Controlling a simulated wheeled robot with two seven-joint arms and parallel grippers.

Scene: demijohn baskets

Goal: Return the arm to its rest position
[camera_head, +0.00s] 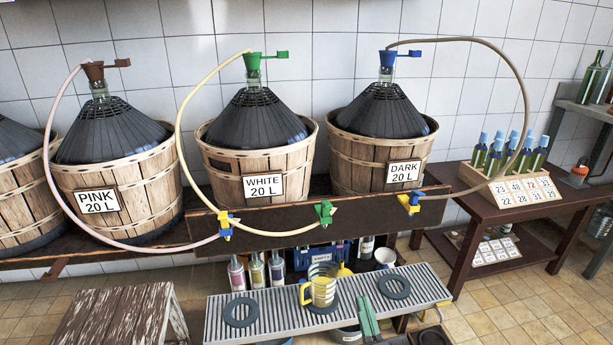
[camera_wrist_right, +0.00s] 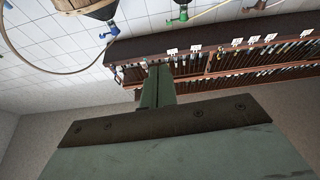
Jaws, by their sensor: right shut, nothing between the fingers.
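My right gripper (camera_head: 366,305) rises from the bottom edge of the head view, right of centre. Its green fingers are together and hold nothing. They show in front of the slatted metal drip tray (camera_head: 270,311), beside the dark rings on it. In the right wrist view the shut fingers (camera_wrist_right: 158,72) point away toward a dark wooden rack. The rest of my right arm is mostly out of the head view. My left gripper is in neither view.
A yellow-handled glass jug (camera_head: 321,291) stands on the tray. Behind are basketed demijohns (camera_head: 263,160) with hoses and coloured taps on a wooden rail (camera_head: 270,238). A side table (camera_head: 480,205) with bottles stands right; a worn stool (camera_head: 115,318) stands left.

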